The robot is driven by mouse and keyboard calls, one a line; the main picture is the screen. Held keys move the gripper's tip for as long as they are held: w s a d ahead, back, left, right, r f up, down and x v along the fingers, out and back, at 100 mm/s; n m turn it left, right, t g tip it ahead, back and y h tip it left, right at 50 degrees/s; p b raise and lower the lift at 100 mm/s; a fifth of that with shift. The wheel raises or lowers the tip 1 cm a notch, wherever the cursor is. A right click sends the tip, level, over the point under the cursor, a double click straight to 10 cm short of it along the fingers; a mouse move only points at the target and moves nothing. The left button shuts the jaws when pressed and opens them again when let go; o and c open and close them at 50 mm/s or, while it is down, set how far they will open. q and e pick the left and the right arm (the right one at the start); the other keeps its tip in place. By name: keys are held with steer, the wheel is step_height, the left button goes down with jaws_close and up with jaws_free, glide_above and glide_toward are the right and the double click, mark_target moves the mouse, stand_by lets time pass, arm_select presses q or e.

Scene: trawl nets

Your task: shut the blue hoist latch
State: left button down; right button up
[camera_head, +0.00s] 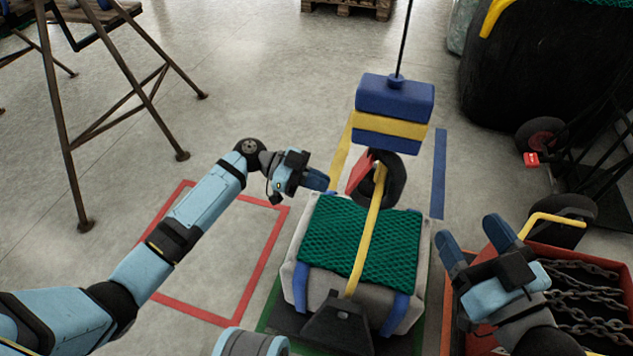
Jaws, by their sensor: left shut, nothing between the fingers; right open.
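The blue hoist block (394,98), with a yellow band, hangs from a thin cable. Below it is a dark hook (394,181). A red latch piece (358,173) sits at the hook's left side, slanting out to the left; whether it touches the hook tip is unclear. A yellow strap (368,235) runs up from the bale to the hook and partly covers it. My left gripper (328,182) is shut and empty, just left of the red latch, with a small gap seen between. My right gripper (472,236) is open and empty, right of the bale.
A grey bale (327,283) topped with green netting (335,236) stands under the hook. An orange-red crate of chains (533,258) is at the right, under my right arm. A red floor outline (275,240) at left is empty. A rusty trestle (60,120) stands back left.

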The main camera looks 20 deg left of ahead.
arm_select(q)
steer(key=a+f+p, duration=0.2)
steer(key=a+f, duration=0.2)
steer(key=a, duration=0.5)
steer(key=shift+w+a, duration=0.15)
steer(key=shift+a, duration=0.05)
arm_select(e)
steer(key=shift+s+a+f+m+g, duration=0.1)
steer(key=shift+s+a+m+g, duration=0.4)
steer(key=shift+m, duration=0.2)
steer(key=shift+f, duration=0.1)
